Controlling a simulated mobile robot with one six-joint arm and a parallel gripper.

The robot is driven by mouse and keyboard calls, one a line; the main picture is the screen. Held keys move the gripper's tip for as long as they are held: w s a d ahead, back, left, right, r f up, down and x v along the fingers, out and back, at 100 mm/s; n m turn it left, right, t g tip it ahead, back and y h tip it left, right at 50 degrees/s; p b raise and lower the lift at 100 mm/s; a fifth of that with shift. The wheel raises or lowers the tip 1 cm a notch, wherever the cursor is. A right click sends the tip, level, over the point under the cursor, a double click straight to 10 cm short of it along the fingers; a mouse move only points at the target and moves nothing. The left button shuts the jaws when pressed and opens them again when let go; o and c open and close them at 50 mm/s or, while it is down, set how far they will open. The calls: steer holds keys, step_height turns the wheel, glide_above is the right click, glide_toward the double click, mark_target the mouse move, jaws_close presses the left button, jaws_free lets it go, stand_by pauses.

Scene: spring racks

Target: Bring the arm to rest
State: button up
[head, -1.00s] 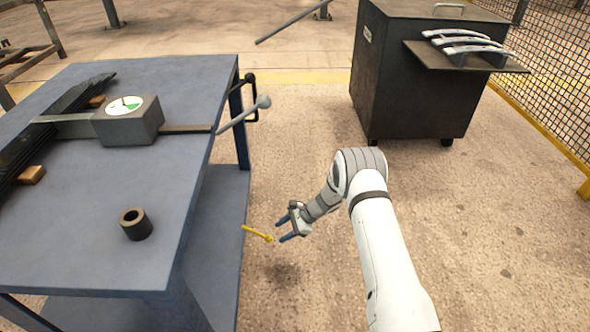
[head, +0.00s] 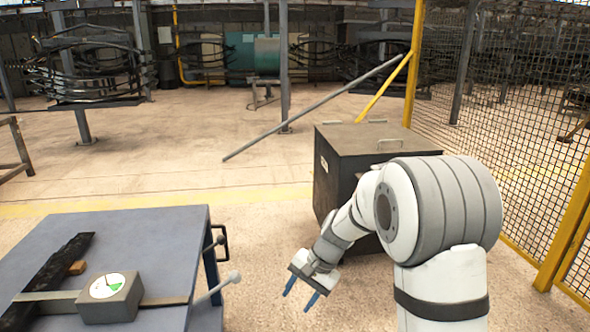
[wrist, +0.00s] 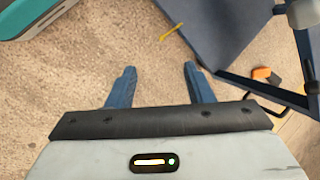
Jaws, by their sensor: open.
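My arm reaches forward from the lower right of the head view, bent at a large grey-and-white joint. My gripper (head: 299,298) has two blue fingers, spread apart and empty. It hangs over bare floor, to the right of the blue table (head: 165,222) and in front of the dark cabinet (head: 350,143). In the wrist view, the open fingers (wrist: 158,70) have only floor between them. A thin yellow rod (wrist: 171,31) lies beyond the fingertips, near the edge of a blue surface (wrist: 222,28).
A gauge box (head: 110,297) sits on the table, and a lever with a grey knob (head: 233,277) juts from its right side. A mesh fence (head: 520,130) with yellow posts stands at the right. An orange-and-black item (wrist: 265,75) shows at right in the wrist view.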

steer(key=s+d+r+n+t+h+p, duration=0.1)
steer(key=s+d+r+p, duration=0.3)
steer(key=s+r, duration=0.3)
steer(key=s+d+r+n+t+h+p, duration=0.1)
steer(key=s+d+r+p, duration=0.4)
steer(key=r, duration=0.7)
steer(key=s+d+r+n+t+h+p, duration=0.1)
steer(key=s+d+r+n+h+p, duration=0.2)
steer(key=s+r, duration=0.7)
steer(key=d+p, duration=0.2)
steer(key=p, duration=0.2)
steer(key=shift+s, duration=0.2)
